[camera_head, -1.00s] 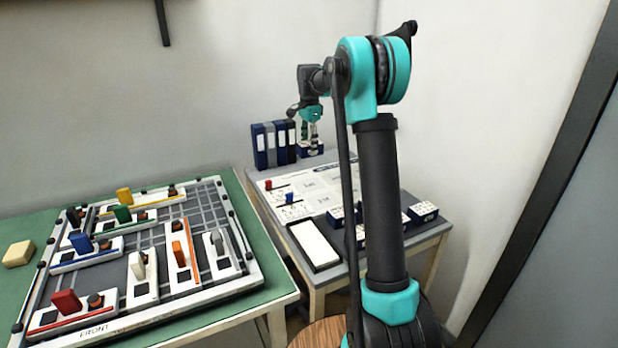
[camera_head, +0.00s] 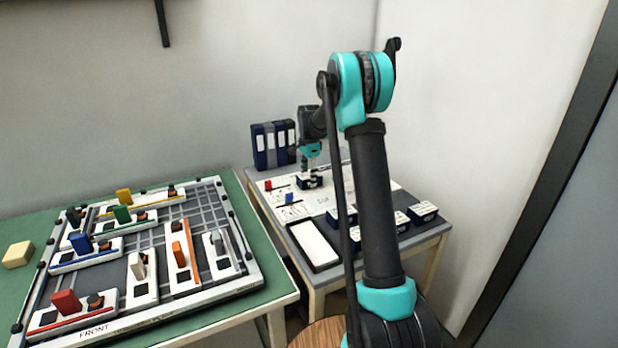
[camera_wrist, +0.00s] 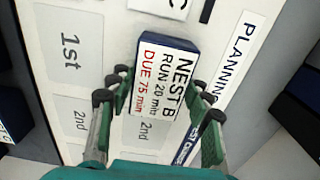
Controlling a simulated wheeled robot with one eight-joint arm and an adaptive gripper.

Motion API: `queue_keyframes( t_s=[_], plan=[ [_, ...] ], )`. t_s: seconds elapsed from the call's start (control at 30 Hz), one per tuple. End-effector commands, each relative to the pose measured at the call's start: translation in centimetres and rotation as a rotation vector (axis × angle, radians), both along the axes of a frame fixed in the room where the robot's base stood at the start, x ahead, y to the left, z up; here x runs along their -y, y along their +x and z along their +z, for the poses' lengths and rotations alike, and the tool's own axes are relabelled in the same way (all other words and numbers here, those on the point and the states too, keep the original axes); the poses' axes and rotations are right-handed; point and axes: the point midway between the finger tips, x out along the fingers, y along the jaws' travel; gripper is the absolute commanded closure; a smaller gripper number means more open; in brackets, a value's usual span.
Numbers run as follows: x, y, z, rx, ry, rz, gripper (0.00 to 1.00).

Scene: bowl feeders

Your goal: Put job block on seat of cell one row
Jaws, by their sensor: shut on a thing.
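My gripper (camera_head: 311,166) is shut on a dark blue job block (camera_head: 308,183) with a white label, low over the white planning board (camera_head: 322,199). In the wrist view the block (camera_wrist: 168,84) reads "NEST B, RUN 20 min, DUE 75 min", with the fingers of my gripper (camera_wrist: 158,98) on either side. It covers part of the board near grey seats marked "1st" (camera_wrist: 70,42) and "2nd" (camera_wrist: 143,134). I cannot tell whether the block touches the board. The row names are mostly hidden.
Several other blue blocks (camera_head: 423,209) stand in a row along the board table's right front, partly behind my arm. A white panel (camera_head: 314,243) lies at the front left. Binders (camera_head: 272,145) stand behind. A green table (camera_head: 235,317) with a fixture plate is at left.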

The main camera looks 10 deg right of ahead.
Motion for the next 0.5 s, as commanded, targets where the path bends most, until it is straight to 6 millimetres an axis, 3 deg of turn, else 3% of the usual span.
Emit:
queue_keyframes(
  t_s=[0.27, 0.3, 0.43, 0.5],
  plan=[
    [0.0, 0.0, -0.29, 0.0, 0.0, 0.0, 0.84],
    [0.0, 0.0, -0.28, 0.0, 0.0, 0.0, 0.47],
    [0.0, 0.0, -0.26, 0.0, 0.0, 0.0, 0.31],
    [0.0, 0.0, -0.25, 0.0, 0.0, 0.0, 0.3]
  ],
)
